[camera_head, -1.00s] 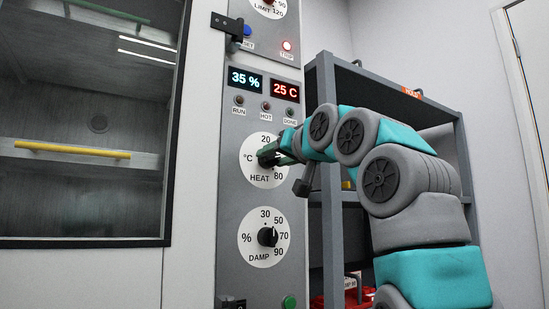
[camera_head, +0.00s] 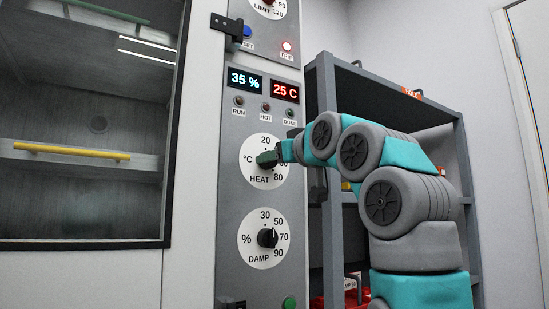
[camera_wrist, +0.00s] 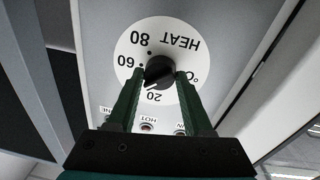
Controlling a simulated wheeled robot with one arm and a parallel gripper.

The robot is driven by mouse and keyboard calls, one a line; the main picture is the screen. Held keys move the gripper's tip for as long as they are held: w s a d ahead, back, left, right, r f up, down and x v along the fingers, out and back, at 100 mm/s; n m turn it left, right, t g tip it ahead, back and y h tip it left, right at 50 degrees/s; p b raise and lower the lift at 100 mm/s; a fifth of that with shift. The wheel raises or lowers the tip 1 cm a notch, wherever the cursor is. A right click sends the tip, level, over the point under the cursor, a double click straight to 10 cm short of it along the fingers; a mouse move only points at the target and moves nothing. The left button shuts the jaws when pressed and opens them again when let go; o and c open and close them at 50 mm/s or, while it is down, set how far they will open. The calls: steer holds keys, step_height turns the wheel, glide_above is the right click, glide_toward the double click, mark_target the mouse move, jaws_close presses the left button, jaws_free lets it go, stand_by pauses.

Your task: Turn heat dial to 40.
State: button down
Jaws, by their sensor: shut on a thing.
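The heat dial (camera_head: 254,176) is a white disc marked 20 to 80 with a dark knob, on the grey control panel. In the wrist view the heat dial (camera_wrist: 120,45) appears upside down, with 20, 60 and 80 readable. The 40 mark is hidden, apparently behind the left finger. My gripper (camera_head: 268,159) is at the knob. In the wrist view my gripper (camera_wrist: 158,74) has its green fingers on both sides of the black knob (camera_wrist: 158,68), shut on it. A pale pointer line seems to lie toward the 20 side; its exact reading is unclear.
The damp dial (camera_head: 264,258) sits just below. Above are a 35 % display (camera_head: 245,80), a red 25 C display (camera_head: 285,92) and indicator lamps. A glass-fronted cabinet (camera_head: 85,190) stands left; a grey shelf (camera_head: 325,110) stands behind my arm.

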steer(key=shift+n, duration=0.4)
steer(key=shift+c, duration=1.6)
jaws_free()
steer(key=b+v, duration=0.1)
steer(key=v, duration=0.6)
steer(key=shift+s+d+b, duration=0.15)
steer(key=shift+s+b, duration=0.15)
steer(key=shift+w, duration=0.1)
